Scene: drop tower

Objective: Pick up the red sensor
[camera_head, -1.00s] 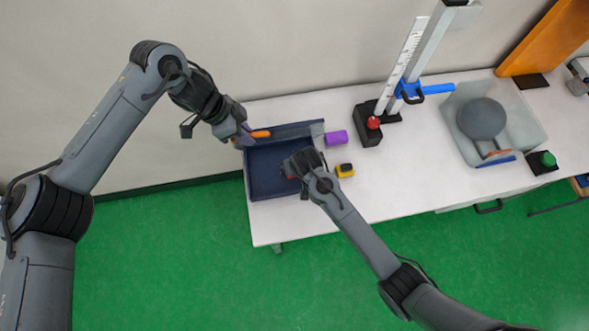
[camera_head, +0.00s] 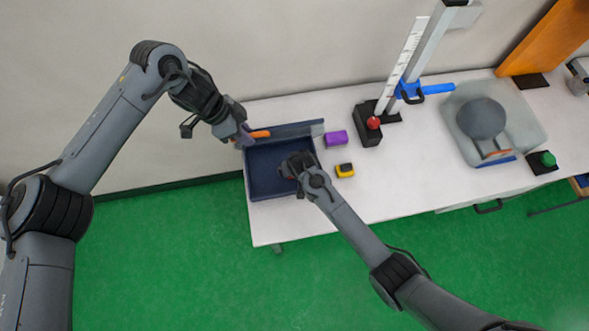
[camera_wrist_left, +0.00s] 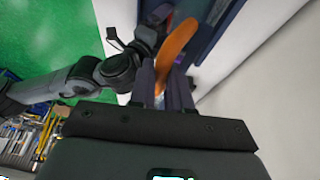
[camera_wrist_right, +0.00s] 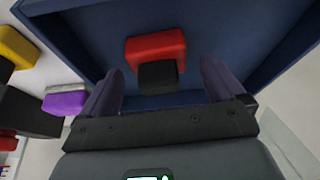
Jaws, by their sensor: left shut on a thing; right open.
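The red sensor (camera_wrist_right: 155,47), a red block with a black part (camera_wrist_right: 158,77), lies in the dark blue bin (camera_head: 265,188), as the right wrist view shows. In the head view my right gripper and wrist largely hide it. My right gripper (camera_head: 289,170) is over the bin. Its open fingers in the right wrist view (camera_wrist_right: 162,72) stand apart on either side of the sensor's black part, with nothing held. My left gripper (camera_head: 246,136) is shut on an orange elongated object (camera_head: 260,134) at the bin's back left corner; this object also shows in the left wrist view (camera_wrist_left: 177,47).
A purple block (camera_head: 336,138) and a yellow block (camera_head: 345,170) lie on the white table (camera_head: 300,226) right of the bin. The drop tower (camera_head: 405,75) stands beyond, with a red button (camera_head: 374,122) at its base. A grey tray (camera_head: 525,124) and green button (camera_head: 548,158) are farther right.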

